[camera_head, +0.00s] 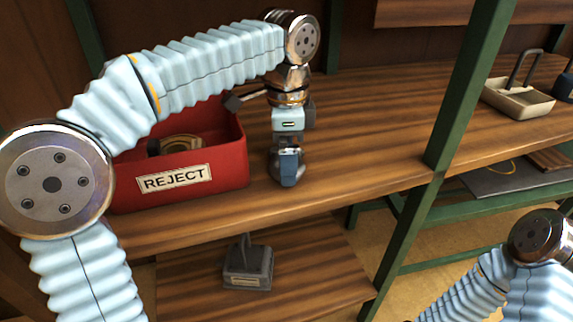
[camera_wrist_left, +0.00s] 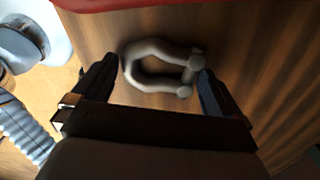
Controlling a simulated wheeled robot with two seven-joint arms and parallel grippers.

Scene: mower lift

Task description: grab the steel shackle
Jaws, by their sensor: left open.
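The steel shackle (camera_wrist_left: 160,68) lies on the wooden shelf in the left wrist view. It is a grey U-shaped bow with a pin across its right end. My left gripper (camera_wrist_left: 158,70) is open, with one dark finger on each side of the shackle and the pin end close to the right finger. I cannot tell whether either finger touches it. In the head view my left gripper (camera_head: 287,170) points down near the shelf's front edge, right of the red bin, and largely hides the shackle. My right gripper is out of view.
The red REJECT bin (camera_head: 222,166), with items inside, stands just left of my left gripper. A green post (camera_head: 455,100) rises at the right. A grey block (camera_head: 248,268) sits on the lower shelf. A beige tray (camera_head: 518,100) stands on the right shelf. The shelf behind the gripper is clear.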

